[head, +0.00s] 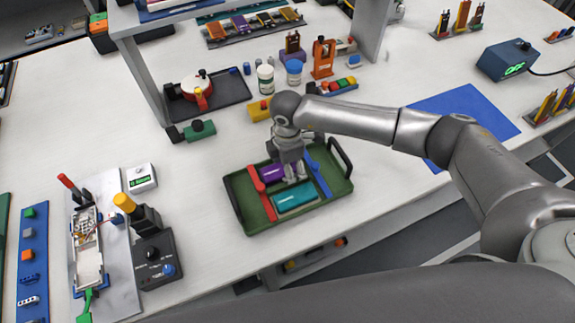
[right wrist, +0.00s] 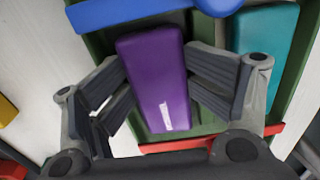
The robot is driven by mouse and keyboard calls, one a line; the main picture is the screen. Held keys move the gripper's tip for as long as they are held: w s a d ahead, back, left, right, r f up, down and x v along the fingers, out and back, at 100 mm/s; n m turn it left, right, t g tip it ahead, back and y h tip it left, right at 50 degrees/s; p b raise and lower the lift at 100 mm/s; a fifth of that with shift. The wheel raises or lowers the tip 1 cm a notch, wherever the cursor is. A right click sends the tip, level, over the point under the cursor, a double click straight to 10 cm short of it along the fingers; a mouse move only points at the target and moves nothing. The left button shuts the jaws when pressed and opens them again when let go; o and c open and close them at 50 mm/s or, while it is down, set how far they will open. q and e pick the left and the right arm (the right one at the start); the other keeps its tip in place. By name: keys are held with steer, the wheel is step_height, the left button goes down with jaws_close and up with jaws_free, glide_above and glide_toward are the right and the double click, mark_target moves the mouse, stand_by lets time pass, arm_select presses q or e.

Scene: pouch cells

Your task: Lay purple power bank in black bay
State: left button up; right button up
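The purple power bank (head: 271,173) lies in the middle section of the green tray (head: 244,211), between a red bar (head: 256,179) and a blue bar (head: 318,171). My right gripper (head: 293,172) is down in the tray at the purple bank. In the right wrist view the purple bank (right wrist: 158,80) sits between my finger pads (right wrist: 156,82), which appear to touch both its long sides. I see no lift off the tray floor. A teal power bank (head: 295,198) lies beside it in the same section. I cannot pick out the black bay for certain. My left gripper is out of view.
A black tray (head: 235,92) with a red-and-white round object stands behind, near white and blue-capped jars (head: 265,78). A shelf leg stands close by. A blue mat (head: 450,105) lies right. Bare table lies left of the green tray.

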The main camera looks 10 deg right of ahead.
step_height(320, 180, up, 13)
steer(key=b, duration=0.1)
steer(key=shift+w+b, duration=0.15)
steer(key=shift+b, duration=0.2)
stand_by(0.4)
